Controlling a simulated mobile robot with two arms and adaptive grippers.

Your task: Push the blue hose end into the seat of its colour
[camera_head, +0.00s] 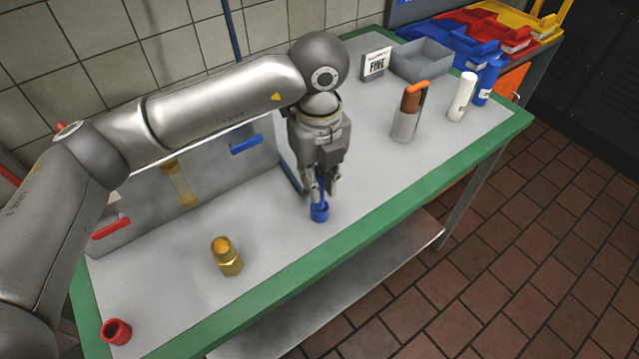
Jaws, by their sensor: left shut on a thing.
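My left gripper (324,193) points down over the table. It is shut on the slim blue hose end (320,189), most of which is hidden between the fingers. Directly below, a short blue seat (320,213) stands on the table near the front edge. The hose end's lower part meets the seat's top in the picture; I cannot tell how deep it sits. A red seat (116,332) with an open top is at the near left corner. A brass-yellow fitting (227,258) stands between them. My right gripper is not in view.
The grey tabletop has a green rim (400,193). Behind my gripper is a grey panel (225,172) with coloured parts. To the right stand a brown-topped canister (406,122), a white bottle (461,98), a blue bottle (487,84) and a grey tray (421,62).

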